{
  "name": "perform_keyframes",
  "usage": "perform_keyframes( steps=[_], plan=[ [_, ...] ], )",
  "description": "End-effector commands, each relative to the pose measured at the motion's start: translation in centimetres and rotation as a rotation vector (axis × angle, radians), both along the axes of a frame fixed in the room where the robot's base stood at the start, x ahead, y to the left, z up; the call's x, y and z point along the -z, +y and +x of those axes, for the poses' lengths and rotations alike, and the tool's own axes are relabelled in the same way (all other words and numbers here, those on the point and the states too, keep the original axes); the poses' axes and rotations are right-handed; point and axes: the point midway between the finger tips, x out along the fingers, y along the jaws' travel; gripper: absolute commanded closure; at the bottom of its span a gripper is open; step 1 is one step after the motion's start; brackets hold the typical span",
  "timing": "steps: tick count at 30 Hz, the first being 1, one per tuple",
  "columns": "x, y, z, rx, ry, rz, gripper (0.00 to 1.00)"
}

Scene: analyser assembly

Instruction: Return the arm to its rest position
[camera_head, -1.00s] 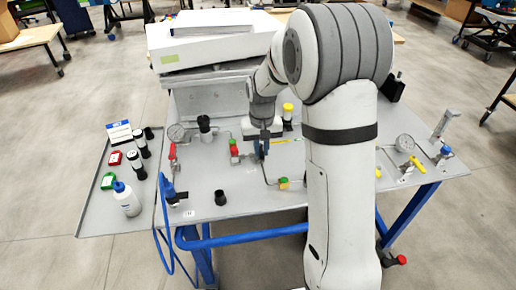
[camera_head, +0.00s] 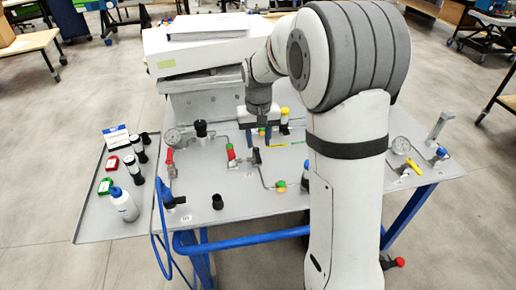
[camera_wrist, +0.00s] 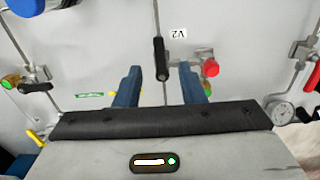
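My gripper (camera_head: 258,137) hangs over the back middle of the panel, its two blue fingers pointing down. In the wrist view my gripper (camera_wrist: 158,72) has its fingers well apart with nothing held between them. A black valve handle (camera_wrist: 160,58) shows ahead of the gap between the fingertips, beside the V2 label (camera_wrist: 178,33). In the head view this black handle (camera_head: 257,156) stands just in front of the gripper, apart from it. My arm's large upper links cover the right middle of the panel.
A white analyser box (camera_head: 200,50) stands behind the panel. A red-handled valve (camera_head: 231,153) and a gauge (camera_head: 172,137) are left of the gripper. Another gauge (camera_head: 401,145) stands at right. A side tray (camera_head: 92,228) holds a white bottle (camera_head: 123,204) and vials.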

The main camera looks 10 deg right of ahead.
Motion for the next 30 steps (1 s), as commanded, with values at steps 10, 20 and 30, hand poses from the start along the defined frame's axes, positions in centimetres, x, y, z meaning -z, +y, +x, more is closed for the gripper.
perform_keyframes(
  steps=[10, 20, 30],
  plan=[
    [-2.1, 0.0, 0.0, 0.000, 0.001, 0.000, 0.64],
    [-2.0, 0.0, 0.0, 0.000, 0.001, 0.000, 0.64],
    [-6.6, -1.2, -7.8, -0.005, -0.076, 0.002, 0.64]
  ],
)
